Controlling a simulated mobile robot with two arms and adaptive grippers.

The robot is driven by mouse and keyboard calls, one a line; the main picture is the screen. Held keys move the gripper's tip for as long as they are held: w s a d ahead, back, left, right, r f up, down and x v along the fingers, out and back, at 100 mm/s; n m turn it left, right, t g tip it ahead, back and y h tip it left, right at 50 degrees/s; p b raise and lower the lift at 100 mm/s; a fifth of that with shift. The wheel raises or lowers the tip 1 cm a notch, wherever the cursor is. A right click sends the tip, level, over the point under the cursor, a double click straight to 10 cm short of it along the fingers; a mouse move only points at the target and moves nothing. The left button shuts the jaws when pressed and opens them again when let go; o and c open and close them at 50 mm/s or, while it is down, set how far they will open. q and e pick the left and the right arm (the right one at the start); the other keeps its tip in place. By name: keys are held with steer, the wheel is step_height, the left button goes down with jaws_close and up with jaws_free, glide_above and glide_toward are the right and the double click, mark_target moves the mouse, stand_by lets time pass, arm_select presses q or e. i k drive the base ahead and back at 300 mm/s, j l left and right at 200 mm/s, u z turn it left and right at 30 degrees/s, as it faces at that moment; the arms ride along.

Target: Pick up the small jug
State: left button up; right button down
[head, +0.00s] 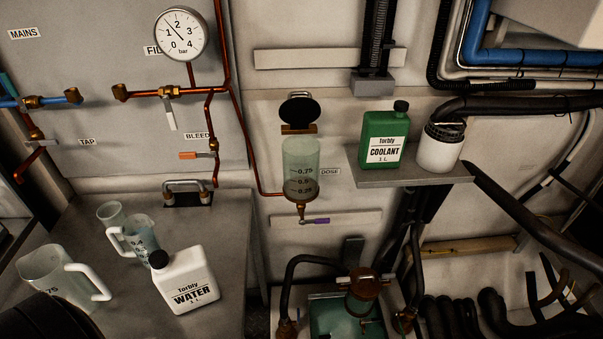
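Two clear jugs with white handles stand on the grey bench at the left. The small jug (143,235) is the farther one, with its handle on its left side and dark markings on its wall. The white water bottle in front of it hides part of its lower right side. A small clear cup (110,212) stands just behind the small jug.
The white water bottle (188,284) with a black cap stands close to the small jug. A metal loop handle (187,187) sits at the bench's back. Copper pipes and a gauge (181,36) are on the wall. A green coolant bottle (384,138) stands on a shelf (408,177).

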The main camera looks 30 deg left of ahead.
mark_target(138, 231)
steer(key=u, duration=2.1)
